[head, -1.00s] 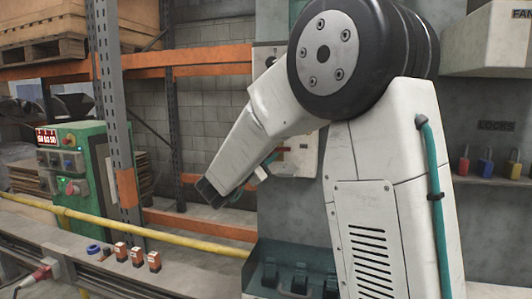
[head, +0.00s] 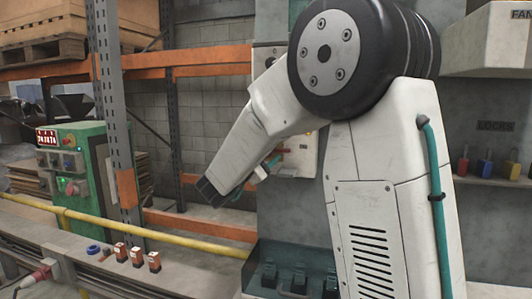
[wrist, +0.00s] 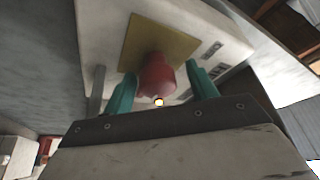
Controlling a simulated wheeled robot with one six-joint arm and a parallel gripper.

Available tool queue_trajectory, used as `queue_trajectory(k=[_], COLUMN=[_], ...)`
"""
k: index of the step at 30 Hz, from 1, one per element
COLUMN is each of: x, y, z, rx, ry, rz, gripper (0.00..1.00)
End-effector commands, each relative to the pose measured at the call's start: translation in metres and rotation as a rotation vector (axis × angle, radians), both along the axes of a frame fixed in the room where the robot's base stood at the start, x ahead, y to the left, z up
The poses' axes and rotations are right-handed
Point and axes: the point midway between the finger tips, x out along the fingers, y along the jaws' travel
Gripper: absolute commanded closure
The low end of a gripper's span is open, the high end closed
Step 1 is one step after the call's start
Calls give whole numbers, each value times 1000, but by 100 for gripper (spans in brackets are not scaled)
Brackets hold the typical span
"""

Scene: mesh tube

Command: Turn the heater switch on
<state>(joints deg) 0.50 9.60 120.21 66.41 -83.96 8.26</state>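In the wrist view a red knob (wrist: 157,74) stands out from a yellow plate (wrist: 133,42) on a pale box (wrist: 228,28). No heater label is readable, so I cannot tell if this is the heater switch. My gripper (wrist: 162,88) is open, with one teal finger on each side of the knob and gaps between. Whether the fingertips reach level with the knob is unclear. In the head view my gripper (head: 272,162) is partly hidden by my arm, in front of a pale panel (head: 303,150) on the wall.
A green machine (head: 75,165) stands at the left. Coloured padlocks (head: 486,166) sit on a right shelf. A teal tray (head: 262,275) is below my arm.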

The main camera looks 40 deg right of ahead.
Motion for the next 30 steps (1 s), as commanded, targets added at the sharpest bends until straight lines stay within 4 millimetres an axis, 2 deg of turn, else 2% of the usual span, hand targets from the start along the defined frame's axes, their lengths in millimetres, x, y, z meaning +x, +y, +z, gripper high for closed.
queue_trajectory(k=[8, 21, 30], x=[0, -22, -26], y=[3, 63, 72], z=[-3, -18, -20], rx=[1, 1, 1], ry=[4, 3, 2], rz=[1, 3, -1], gripper=[43, 43, 43])
